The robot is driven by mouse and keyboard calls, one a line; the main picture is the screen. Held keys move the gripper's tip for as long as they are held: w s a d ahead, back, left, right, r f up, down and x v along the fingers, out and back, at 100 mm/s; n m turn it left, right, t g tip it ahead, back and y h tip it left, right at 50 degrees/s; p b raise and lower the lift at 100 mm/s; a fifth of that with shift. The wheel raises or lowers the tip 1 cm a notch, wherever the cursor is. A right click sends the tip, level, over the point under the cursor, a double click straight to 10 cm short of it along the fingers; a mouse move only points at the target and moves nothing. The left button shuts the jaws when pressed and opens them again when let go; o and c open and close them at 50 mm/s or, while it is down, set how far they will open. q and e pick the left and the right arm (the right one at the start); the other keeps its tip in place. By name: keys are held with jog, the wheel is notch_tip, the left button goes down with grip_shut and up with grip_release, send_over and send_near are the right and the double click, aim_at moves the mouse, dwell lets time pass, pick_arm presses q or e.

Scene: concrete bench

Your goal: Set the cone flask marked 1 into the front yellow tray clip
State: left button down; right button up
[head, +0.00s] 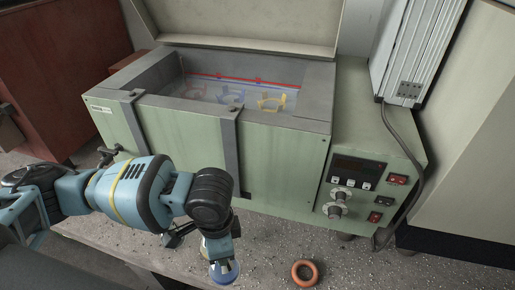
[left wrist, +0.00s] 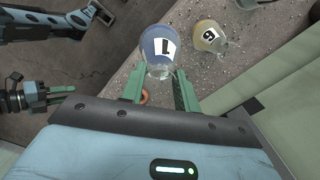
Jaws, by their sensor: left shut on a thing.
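The cone flask marked 1 (left wrist: 158,45) holds blue liquid and is held between the green fingers of my left gripper (left wrist: 158,88). In the head view the blue flask (head: 223,271) shows below my wrist, over the bench top. My wrist hides the left fingers there. The yellow clip (head: 271,103) is inside the open bath, toward its right side, and looks empty. My right gripper (left wrist: 62,96) shows at the left of the left wrist view, away from the flask, with its two fingers apart and nothing between them.
Another flask with yellowish liquid (left wrist: 210,37) is close to the held flask. An orange ring (head: 304,273) lies on the bench. The green bath (head: 280,155) has a raised rim, an open lid (head: 250,22), blue clips (head: 231,97) and a control panel (head: 362,172).

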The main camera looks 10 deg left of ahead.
pick_arm(q)
jog(key=w+a+r+n, duration=0.5)
jog(key=r+n, duration=0.2)
jog(key=n, duration=0.5)
jog(key=shift+w+a, duration=0.25)
jog(key=shift+a, duration=0.1)
jog(key=shift+r, duration=0.1)
